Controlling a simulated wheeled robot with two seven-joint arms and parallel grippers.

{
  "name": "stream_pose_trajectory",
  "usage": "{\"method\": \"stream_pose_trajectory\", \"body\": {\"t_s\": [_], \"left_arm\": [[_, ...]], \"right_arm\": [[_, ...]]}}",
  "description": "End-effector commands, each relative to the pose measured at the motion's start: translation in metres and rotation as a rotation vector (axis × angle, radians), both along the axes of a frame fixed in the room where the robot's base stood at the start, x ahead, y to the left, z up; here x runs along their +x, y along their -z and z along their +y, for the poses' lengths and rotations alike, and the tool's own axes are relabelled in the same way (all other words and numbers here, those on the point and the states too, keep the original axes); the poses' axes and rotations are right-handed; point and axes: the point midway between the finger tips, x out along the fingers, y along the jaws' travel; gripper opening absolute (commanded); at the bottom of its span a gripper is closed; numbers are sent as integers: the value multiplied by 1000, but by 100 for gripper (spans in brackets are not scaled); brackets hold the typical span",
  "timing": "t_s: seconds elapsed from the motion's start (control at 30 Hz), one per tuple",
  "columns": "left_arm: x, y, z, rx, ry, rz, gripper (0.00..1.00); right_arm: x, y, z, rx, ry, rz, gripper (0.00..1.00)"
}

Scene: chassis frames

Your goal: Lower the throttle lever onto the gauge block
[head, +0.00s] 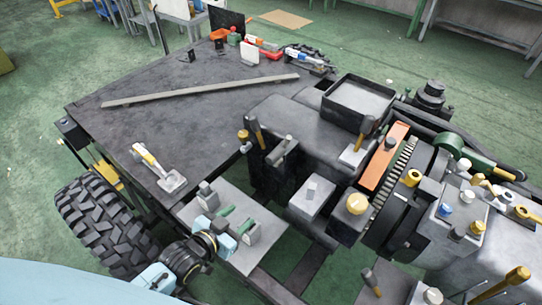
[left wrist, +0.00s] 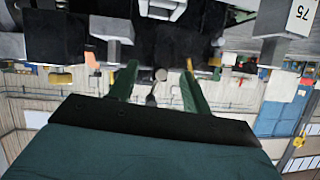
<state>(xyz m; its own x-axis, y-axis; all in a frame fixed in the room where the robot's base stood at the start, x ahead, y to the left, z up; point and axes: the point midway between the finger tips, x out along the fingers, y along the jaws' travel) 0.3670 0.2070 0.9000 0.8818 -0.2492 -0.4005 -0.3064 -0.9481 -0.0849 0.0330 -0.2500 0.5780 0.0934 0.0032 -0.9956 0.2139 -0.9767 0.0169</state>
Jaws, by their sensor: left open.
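My left gripper (head: 237,220) is open and empty, over the grey plate beside the chassis, with its green fingers pointing toward the engine. In the left wrist view its two fingers (left wrist: 158,88) stand apart, and a small round grey knob on a dark stem shows in the gap; I cannot tell how far beyond the fingertips it is. Several upright levers stand on the chassis, including a brown-handled lever (head: 254,132) and another (head: 366,127); I cannot tell which is the throttle lever. A pale block marked 75 (left wrist: 301,16) may be the gauge block. My right gripper is not in view.
A yellow-and-white tool (head: 150,160) and a long flat bar (head: 200,90) lie on the dark deck. A black tray (head: 358,100) stands on the engine housing. A tyre (head: 100,222) is at the left. The deck's middle is largely clear.

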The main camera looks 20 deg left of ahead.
Motion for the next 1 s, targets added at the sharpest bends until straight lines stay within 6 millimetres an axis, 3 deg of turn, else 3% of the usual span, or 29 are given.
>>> {"method": "stream_pose_trajectory", "body": {"t_s": [0.1, 0.3, 0.57, 1.0], "left_arm": [[14, -41, 0, -40, 38, -185, 49], [21, -80, 0, -91, 73, -368, 49], [41, -89, -5, -101, 78, -406, 49], [120, -88, -35, -102, 78, -403, 49]], "right_arm": [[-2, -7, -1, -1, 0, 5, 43], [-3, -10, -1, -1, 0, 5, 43], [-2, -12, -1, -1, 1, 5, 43], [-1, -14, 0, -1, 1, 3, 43]]}}
